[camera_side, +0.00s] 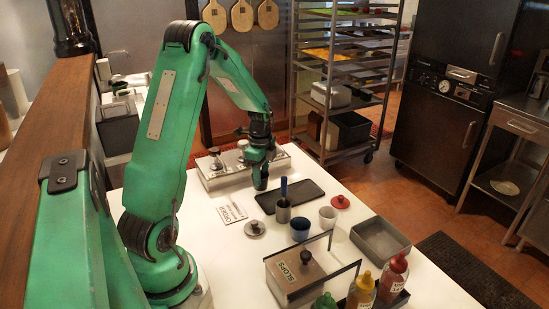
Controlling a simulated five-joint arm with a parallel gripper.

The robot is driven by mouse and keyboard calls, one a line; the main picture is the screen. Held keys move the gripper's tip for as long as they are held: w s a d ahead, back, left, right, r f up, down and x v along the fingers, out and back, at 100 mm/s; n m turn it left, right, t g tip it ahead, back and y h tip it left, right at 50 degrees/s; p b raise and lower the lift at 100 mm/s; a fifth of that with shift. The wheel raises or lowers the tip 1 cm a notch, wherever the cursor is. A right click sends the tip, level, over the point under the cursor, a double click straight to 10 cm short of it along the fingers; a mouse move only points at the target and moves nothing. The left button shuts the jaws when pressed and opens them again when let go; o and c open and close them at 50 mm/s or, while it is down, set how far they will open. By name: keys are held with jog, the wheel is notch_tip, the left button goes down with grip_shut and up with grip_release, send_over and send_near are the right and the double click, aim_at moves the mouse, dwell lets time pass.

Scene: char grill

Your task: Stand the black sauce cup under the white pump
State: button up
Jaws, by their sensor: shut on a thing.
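My gripper (261,181) hangs low over the white counter, at the front of the steel pump station (222,178) and beside the black mat. It is shut, and the black sauce cup is the likely thing in it, but I cannot make out the cup at its dark tip. The pump station carries several pump heads (215,160) with metal tops. I cannot tell which pump is the white one, and my gripper and forearm cover part of the station's right side.
A black mat (307,189), steel pot with blue-handled tool (283,212), blue cup (300,231), pale cup (327,218), red lid (340,202), metal lid (254,229), card (231,213), grey bin (380,243), SLOPS box (292,277) and sauce bottles (393,279) crowd the counter.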

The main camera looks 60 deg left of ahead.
jog(key=a, duration=0.1)
jog(key=a+f, duration=0.1)
jog(key=a, duration=0.1)
jog(key=shift+a, duration=0.1)
jog(key=shift+f, duration=0.1)
jog(key=shift+f, duration=0.15)
jog(key=o, duration=1)
notch_tip(320, 180, up, 12)
dwell(0.4)
dwell(0.3)
jog(key=shift+r, duration=0.25)
